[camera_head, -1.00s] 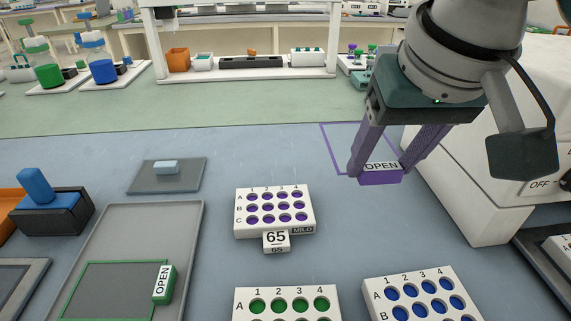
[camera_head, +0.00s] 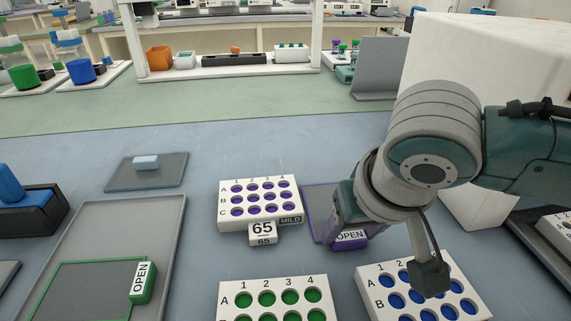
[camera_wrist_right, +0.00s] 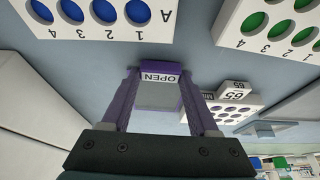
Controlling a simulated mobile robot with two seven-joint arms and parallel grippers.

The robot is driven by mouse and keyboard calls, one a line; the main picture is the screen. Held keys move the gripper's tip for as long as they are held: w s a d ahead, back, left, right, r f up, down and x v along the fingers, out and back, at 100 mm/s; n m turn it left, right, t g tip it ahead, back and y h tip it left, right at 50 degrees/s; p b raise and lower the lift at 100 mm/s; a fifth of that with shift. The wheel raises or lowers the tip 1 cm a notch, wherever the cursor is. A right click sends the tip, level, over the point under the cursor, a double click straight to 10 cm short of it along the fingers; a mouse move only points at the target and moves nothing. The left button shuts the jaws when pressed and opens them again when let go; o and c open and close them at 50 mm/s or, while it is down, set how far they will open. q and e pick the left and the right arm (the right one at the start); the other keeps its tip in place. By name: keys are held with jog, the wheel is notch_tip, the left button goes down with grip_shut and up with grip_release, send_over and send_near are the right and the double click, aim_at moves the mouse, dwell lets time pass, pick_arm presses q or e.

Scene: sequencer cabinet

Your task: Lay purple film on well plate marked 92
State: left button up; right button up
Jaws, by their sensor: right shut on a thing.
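The purple film (camera_head: 318,205) is a thin sheet with a purple border and a purple tab (camera_head: 349,238) reading OPEN. My right gripper (camera_head: 345,230) is shut on this tab; the wrist view shows both purple fingers at the tab's ends (camera_wrist_right: 159,75). The film is just right of a white well plate with purple wells (camera_head: 258,199), whose tag reads 65 and MILD. My wrist hides part of the film; its height above the bench is unclear. No plate marked 92 is readable. My left gripper is not in view.
A plate with green wells (camera_head: 277,287) and one with blue wells (camera_head: 455,290) stand in front. A grey tray (camera_head: 165,230) holds a green-framed film (camera_head: 85,290) at left. A white machine (camera_head: 465,75) stands at right. A grey pad (camera_head: 125,180) lies left.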

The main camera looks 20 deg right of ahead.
jog(key=shift+f, duration=0.15)
jog(key=o, duration=1.3)
